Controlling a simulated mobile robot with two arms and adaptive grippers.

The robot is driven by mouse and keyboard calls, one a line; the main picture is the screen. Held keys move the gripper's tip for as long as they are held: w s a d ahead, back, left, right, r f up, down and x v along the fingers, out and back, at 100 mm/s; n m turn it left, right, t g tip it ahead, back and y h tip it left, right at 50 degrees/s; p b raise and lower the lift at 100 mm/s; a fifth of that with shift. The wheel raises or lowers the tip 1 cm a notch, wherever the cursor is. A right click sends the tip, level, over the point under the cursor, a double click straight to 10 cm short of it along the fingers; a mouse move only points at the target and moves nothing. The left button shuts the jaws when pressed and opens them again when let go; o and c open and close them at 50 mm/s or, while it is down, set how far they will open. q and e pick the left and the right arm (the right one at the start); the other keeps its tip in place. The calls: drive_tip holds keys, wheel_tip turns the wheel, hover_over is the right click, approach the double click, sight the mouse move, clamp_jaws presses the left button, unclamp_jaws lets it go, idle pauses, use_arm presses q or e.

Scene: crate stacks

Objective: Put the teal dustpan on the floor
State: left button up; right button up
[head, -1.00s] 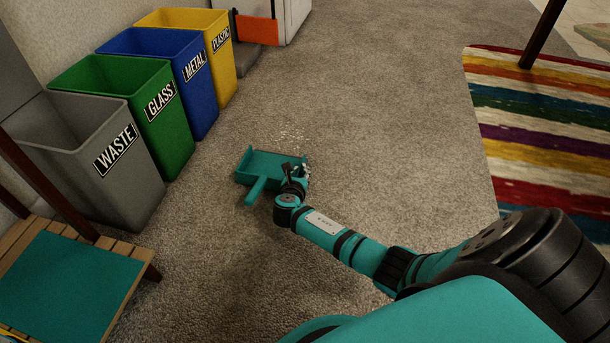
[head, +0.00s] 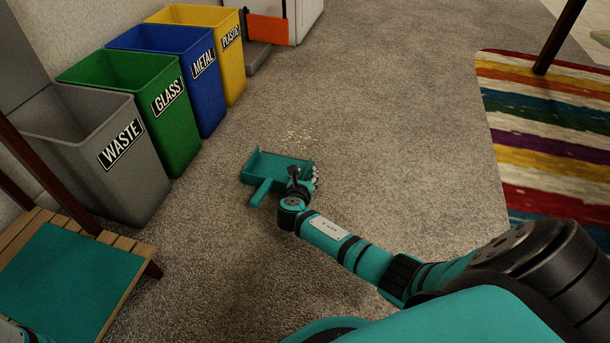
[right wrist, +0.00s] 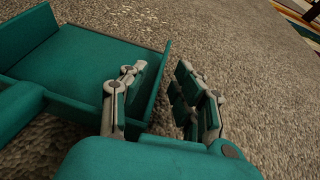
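The teal dustpan (head: 277,167) lies low over the carpet, right of the bins, and looks to rest on it. Its short handle points toward the lower left. My right gripper (head: 303,175) is at the pan's right side. In the right wrist view the dustpan (right wrist: 85,65) fills the left part. There my right gripper (right wrist: 158,95) is open, one finger over the inside of the pan's side wall and the other outside it. Carpet shows between the wall and the outer finger. Whether the inner finger touches the wall I cannot tell. My left gripper is not in view.
Grey waste (head: 145,185), green glass (head: 178,145), blue metal (head: 207,105) and yellow plastic (head: 233,75) bins line the left. A wooden chair with a teal seat (head: 65,275) stands lower left. Pale crumbs (head: 300,134) lie beyond the pan. A striped rug (head: 545,130) lies right.

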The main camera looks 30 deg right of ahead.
drive_tip(key=p+v, duration=0.9)
drive_tip(key=v, duration=0.1)
drive_tip(key=shift+s+a+r, duration=0.2)
drive_tip(key=shift+r, duration=0.1)
drive_tip(key=shift+s+a+p, duration=0.35)
drive_tip(key=shift+s+a, duration=0.05)
